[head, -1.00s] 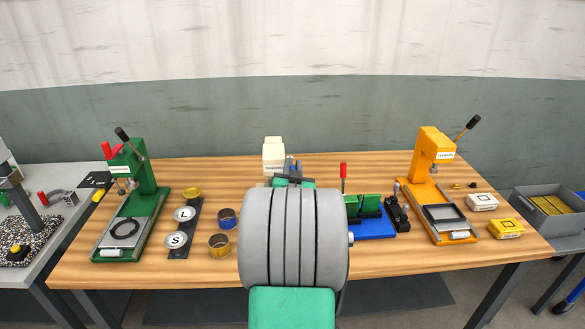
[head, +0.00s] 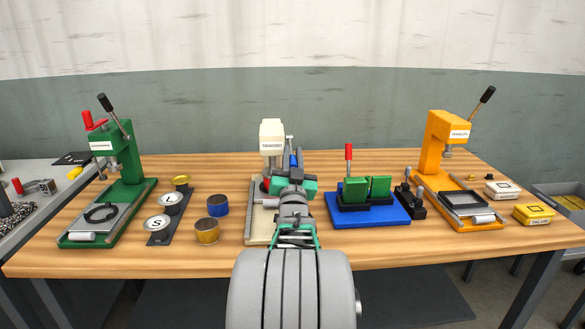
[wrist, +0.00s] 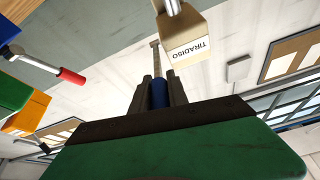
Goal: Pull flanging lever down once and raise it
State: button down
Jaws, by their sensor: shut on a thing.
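A cream press (head: 271,134) with a label stands at the middle of the wooden bench. Its lever has a blue grip (wrist: 159,92) on a metal rod (wrist: 154,58), seen in the wrist view; a bit of blue also shows in the head view (head: 296,158). My gripper (wrist: 158,84) is shut on the blue grip, with a finger on each side of it. In the head view my gripper (head: 295,166) is just right of the press head. My arm hides part of the press base (head: 256,222). The lever's exact angle is hard to tell.
A green press (head: 128,155) stands at the left and an orange press (head: 443,128) at the right, both with raised levers. A blue base (head: 375,217) with green blocks and a red-handled lever (head: 348,153) is right of my arm. Tins (head: 207,232) stand left.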

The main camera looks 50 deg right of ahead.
jog(key=c, duration=1.3)
grip_release()
jog(key=shift+s+a, duration=0.1)
jog(key=v, duration=0.7)
jog(key=shift+a, duration=0.2)
jog(key=shift+s+f, duration=0.15)
